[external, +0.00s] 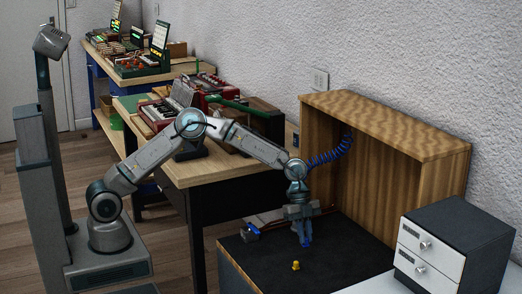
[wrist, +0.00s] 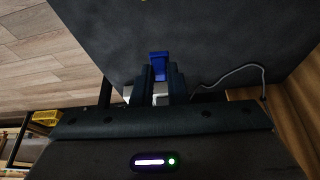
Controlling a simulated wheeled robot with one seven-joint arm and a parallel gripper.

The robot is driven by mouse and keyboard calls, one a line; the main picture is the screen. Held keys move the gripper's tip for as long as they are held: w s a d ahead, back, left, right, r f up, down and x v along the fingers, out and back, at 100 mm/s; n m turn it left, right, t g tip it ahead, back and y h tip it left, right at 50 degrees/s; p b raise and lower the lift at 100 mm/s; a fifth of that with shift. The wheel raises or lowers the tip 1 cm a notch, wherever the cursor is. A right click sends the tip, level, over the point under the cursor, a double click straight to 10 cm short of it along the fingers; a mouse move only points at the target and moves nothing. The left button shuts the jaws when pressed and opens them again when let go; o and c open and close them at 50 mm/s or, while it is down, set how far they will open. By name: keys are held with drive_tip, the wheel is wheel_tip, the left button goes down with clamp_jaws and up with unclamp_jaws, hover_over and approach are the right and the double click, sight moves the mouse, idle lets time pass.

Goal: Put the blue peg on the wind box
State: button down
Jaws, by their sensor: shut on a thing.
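The blue peg (external: 306,239) is held below my gripper (external: 302,212), above the dark surface. In the wrist view the peg (wrist: 158,60) sits between the two dark fingertips (wrist: 159,76), which are shut on it, and its far end sticks out past them. I cannot tell from these frames whether its lower end touches the surface. No thing is clearly marked as the wind box; the dark-topped bench (external: 262,262) and the open wooden box (external: 375,125) behind it are both near my gripper.
A small yellow peg (external: 295,265) stands on the dark top, in front of my gripper. A tool with a blue end (external: 252,230) lies to the left. A drawer unit (external: 455,245) stands at right. A coiled blue hose (external: 331,153) hangs behind my wrist. The dark top's front is mostly clear.

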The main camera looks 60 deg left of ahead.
drive_tip(key=w+a+r+n+t+y+p, duration=0.1)
drive_tip(key=w+a+r+n+t+p, duration=0.15)
drive_tip(key=a+r+n+p, duration=0.6)
drive_tip(key=w+a+r+n+t+y+p, duration=0.15)
drive_tip(key=w+a+r+n+p, duration=0.25)
drive_tip(key=a+r+p, duration=1)
drive_tip(key=w+a+r+n+t+y+p, duration=0.1)
drive_tip(key=w+a+r+n+y+p, duration=0.35)
drive_tip(key=a+r, duration=1.25)
drive_tip(key=a+f+p, duration=0.1)
drive_tip(key=a+f, duration=0.1)
drive_tip(key=a, duration=0.2)
drive_tip(key=a+f+n+h+p, duration=0.1)
drive_tip(key=a+f+p, duration=0.1)
drive_tip(key=a, duration=0.2)
drive_tip(key=w+a+f+h+p, duration=0.1)
drive_tip(key=a+f, duration=0.1)
drive_tip(key=a, duration=0.2)
drive_tip(key=shift+f+n+p, duration=0.3)
drive_tip(key=shift+n, duration=0.1)
drive_tip(key=shift+w+a+f, duration=0.15)
drive_tip(key=shift+a+f, duration=0.25)
drive_tip(key=shift+a, duration=0.05)
drive_tip(key=shift+f+p, duration=0.75)
drive_tip(key=shift+f, duration=1.15)
drive_tip(key=shift+f, duration=0.2)
drive_tip(key=c, duration=1.4)
unclamp_jaws()
drive_tip(key=shift+c, duration=0.2)
